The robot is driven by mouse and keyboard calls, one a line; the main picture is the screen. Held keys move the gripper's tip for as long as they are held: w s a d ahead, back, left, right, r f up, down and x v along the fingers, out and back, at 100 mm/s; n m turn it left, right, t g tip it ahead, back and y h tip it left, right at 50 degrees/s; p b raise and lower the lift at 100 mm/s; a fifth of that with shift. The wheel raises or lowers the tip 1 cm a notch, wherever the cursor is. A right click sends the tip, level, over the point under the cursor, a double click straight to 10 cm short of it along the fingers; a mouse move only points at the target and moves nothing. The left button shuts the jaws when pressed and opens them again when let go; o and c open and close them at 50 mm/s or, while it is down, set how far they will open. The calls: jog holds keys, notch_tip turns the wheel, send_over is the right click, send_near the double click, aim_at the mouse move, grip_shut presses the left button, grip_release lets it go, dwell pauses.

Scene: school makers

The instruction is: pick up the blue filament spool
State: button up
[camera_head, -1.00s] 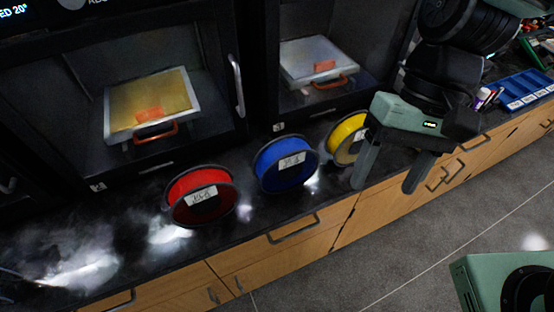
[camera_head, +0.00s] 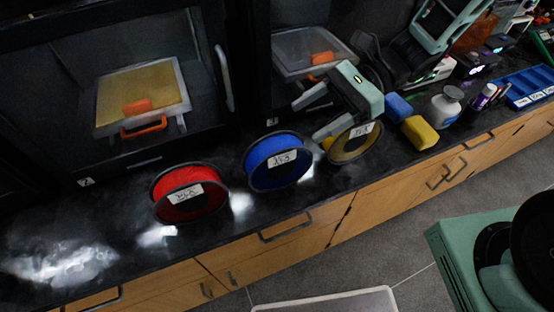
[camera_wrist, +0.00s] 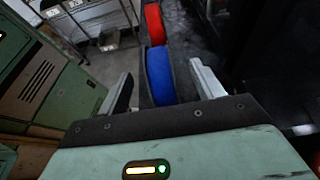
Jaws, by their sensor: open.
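The blue filament spool (camera_head: 277,162) stands upright on the black counter, between the red and yellow spools, with a white label on its face. My gripper (camera_head: 317,116) is open and empty, just right of the blue spool and above the yellow spool in the head view. In the wrist view the blue spool (camera_wrist: 159,76) shows edge-on ahead, between the two open fingers (camera_wrist: 160,88) and apart from both. The lower part of the spool is hidden behind my gripper body there.
The red spool (camera_head: 188,194) stands left of the blue one and the yellow spool (camera_head: 352,143) right. Two printers with build plates (camera_head: 142,98) stand behind. Blue and yellow blocks (camera_head: 419,132), a white bottle (camera_head: 446,106) and a blue tray (camera_head: 527,86) lie right.

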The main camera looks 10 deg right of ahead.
aim_at(286, 138)
jog(key=x, duration=0.4)
jog(key=shift+d, duration=0.1)
jog(key=x, duration=0.5)
jog(key=shift+s+d+f, duration=0.15)
jog(key=shift+s+f, duration=0.05)
jog(key=shift+s, duration=0.1)
grip_shut()
